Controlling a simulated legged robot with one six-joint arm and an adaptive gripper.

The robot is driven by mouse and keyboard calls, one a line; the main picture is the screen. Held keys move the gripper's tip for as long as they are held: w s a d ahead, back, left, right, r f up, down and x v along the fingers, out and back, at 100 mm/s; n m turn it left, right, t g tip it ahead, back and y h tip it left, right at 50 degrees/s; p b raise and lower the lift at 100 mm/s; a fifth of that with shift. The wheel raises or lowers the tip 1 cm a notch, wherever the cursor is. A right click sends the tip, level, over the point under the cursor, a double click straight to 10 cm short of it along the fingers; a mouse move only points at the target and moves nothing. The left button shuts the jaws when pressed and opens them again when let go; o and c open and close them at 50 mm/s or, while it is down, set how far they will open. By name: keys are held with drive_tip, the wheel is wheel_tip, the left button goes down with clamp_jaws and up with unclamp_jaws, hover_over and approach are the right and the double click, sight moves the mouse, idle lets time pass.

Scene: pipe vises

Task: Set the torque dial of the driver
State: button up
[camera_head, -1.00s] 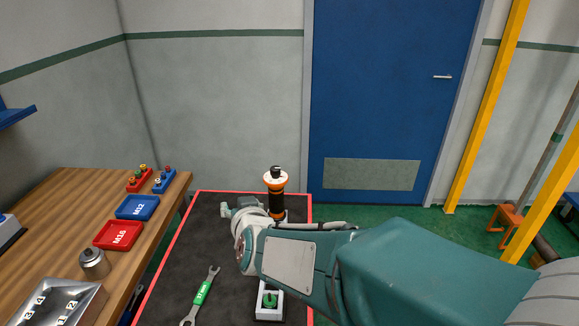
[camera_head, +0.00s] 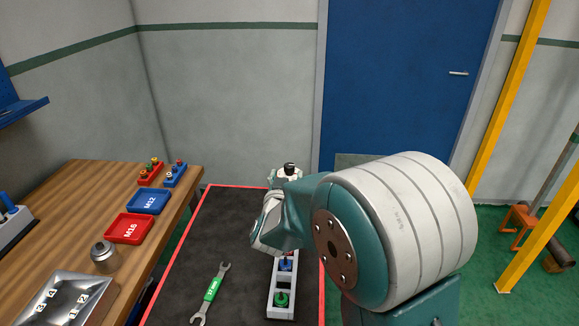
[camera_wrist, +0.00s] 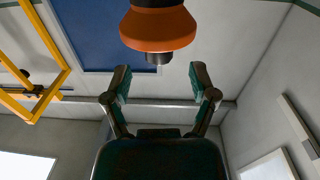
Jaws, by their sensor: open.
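The driver shows in the wrist view as an orange flared collar (camera_wrist: 158,30) with a dark stub below it, at the top centre. My gripper (camera_wrist: 160,82) is open, its two fingers spread to either side and apart from the collar, with nothing between the tips. In the head view, only a small black top of the driver (camera_head: 290,166) shows clearly; my arm hides most of the rest. No dial markings can be read in either view.
A white holder (camera_head: 271,305) with a green and a blue piece stands on the red-edged dark mat (camera_head: 232,225). A green-handled wrench (camera_head: 211,291) lies left of it. The wooden bench (camera_head: 75,200) at left carries red and blue trays, a metal cylinder (camera_head: 104,256) and a numbered metal tray.

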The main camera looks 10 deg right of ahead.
sight(288, 169)
drive_tip(key=x, duration=0.4)
drive_tip(key=shift+w, duration=0.1)
clamp_jaws()
